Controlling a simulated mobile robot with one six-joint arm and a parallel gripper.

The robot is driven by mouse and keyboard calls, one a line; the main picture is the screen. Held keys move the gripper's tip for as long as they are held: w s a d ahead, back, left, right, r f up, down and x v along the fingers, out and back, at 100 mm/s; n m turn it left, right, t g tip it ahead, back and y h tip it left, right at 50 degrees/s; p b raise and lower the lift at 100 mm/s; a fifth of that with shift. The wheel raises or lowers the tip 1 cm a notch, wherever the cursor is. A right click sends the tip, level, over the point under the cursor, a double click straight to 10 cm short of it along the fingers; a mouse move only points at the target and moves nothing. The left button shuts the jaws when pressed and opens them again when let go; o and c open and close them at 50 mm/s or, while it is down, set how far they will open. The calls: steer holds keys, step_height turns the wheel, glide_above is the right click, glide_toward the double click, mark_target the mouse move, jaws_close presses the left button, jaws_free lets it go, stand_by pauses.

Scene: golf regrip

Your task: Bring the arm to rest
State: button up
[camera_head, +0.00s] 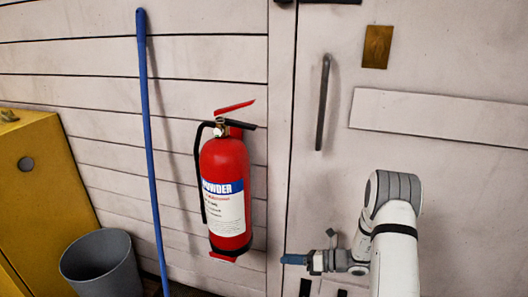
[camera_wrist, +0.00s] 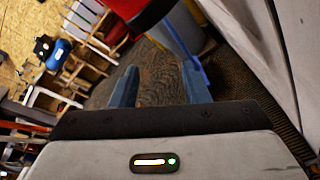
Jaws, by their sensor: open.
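My arm comes in at the lower right of the head view, with its white and grey links in front of the pale door. My gripper (camera_head: 290,259) points left there, low in front of the door's edge. In the wrist view my gripper (camera_wrist: 157,85) shows two blue fingers held apart with nothing between them. Dark floor shows through the gap.
A red fire extinguisher (camera_head: 226,190) hangs on the white plank wall left of my gripper. A blue pole (camera_head: 149,130) leans beside it. A grey bin (camera_head: 103,263) and a yellow cabinet (camera_head: 45,195) stand left. The door handle (camera_head: 323,102) is above my gripper.

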steer(key=s+a+r+n+g+h+p, duration=0.1)
steer(key=s+r+n+g+h+p, duration=0.2)
steer(key=s+r+n+p, duration=0.75)
steer(key=s+a+r+n+g+h+b, duration=0.1)
steer(key=s+r+n+g+h, duration=0.3)
steer(key=r, duration=1.3)
steer(key=s+d+r+n+t+h+p, duration=0.3)
steer(key=s+d+r+n+h+p, duration=0.1)
steer(key=r, duration=0.5)
steer(key=s+d+r+n+t+h+p, duration=0.3)
steer(key=s+d+r+n+h+p, duration=0.1)
steer(key=s+r+n+p, duration=0.3)
step_height(320, 180, up, 3)
steer(key=s+n, duration=0.2)
steer(key=n, duration=0.1)
steer(key=shift+d+h, duration=0.15)
steer(key=shift+h, duration=0.15)
steer(key=shift+c, duration=0.6)
